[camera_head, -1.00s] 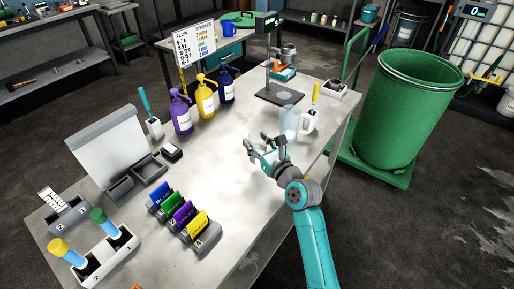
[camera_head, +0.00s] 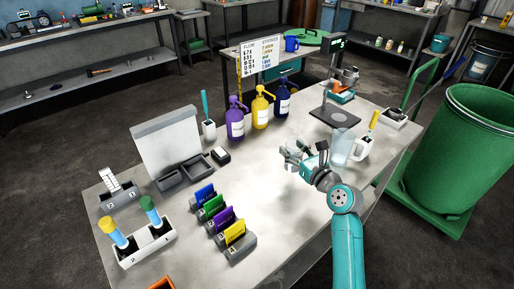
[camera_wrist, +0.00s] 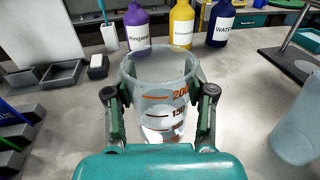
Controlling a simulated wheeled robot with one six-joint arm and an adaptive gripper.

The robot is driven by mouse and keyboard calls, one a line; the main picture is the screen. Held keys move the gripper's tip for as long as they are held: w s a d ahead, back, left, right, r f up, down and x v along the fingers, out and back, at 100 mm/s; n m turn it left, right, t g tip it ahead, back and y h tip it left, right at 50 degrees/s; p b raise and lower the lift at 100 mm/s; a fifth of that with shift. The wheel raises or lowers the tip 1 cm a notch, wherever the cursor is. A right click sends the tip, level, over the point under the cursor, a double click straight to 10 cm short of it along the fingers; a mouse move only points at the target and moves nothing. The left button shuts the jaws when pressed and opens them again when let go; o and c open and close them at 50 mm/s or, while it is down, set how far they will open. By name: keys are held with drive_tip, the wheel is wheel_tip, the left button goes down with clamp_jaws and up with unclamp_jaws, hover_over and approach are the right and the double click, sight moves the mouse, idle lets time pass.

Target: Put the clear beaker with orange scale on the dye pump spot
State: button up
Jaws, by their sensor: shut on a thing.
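My gripper (camera_head: 306,160) is shut on the clear beaker with orange scale (camera_wrist: 163,100), its fingers on both sides of it. The beaker is upright in the wrist view; in the head view it is mostly hidden by the gripper. Whether it touches the table is unclear. Three pump bottles, purple (camera_head: 235,124), yellow (camera_head: 260,112) and dark blue (camera_head: 282,101), stand in a row beyond the gripper, to its left. They also show in the wrist view, the purple one (camera_wrist: 137,28) straight beyond the beaker. I cannot make out a marked dye pump spot.
A second clear beaker (camera_head: 341,147) stands just right of my gripper, near a white holder (camera_head: 363,149). A stand with a dark plate (camera_head: 322,117) is behind it. Grey trays (camera_head: 170,180) and coloured card blocks (camera_head: 222,222) are left. The table between gripper and bottles is clear.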

drive_tip(key=w+a+y, duration=0.1)
drive_tip(key=w+a, duration=0.3)
drive_tip(key=w, duration=0.1)
drive_tip(key=w+a+f+n+g+y, duration=0.1)
drive_tip(key=w+a, duration=0.4)
drive_tip(key=w, duration=0.1)
drive_tip(key=w+a+f+n+y, duration=0.1)
drive_tip(key=w+a, duration=0.3)
drive_tip(key=w, duration=0.2)
drive_tip(key=shift+w+a+f, duration=0.1)
drive_tip(key=shift+w+a, duration=0.05)
drive_tip(key=shift+a, duration=0.05)
drive_tip(key=shift+f, duration=1.8)
drive_tip(key=o, duration=1.2)
drive_tip(key=shift+f, duration=0.15)
drive_tip(key=shift+o, duration=0.2)
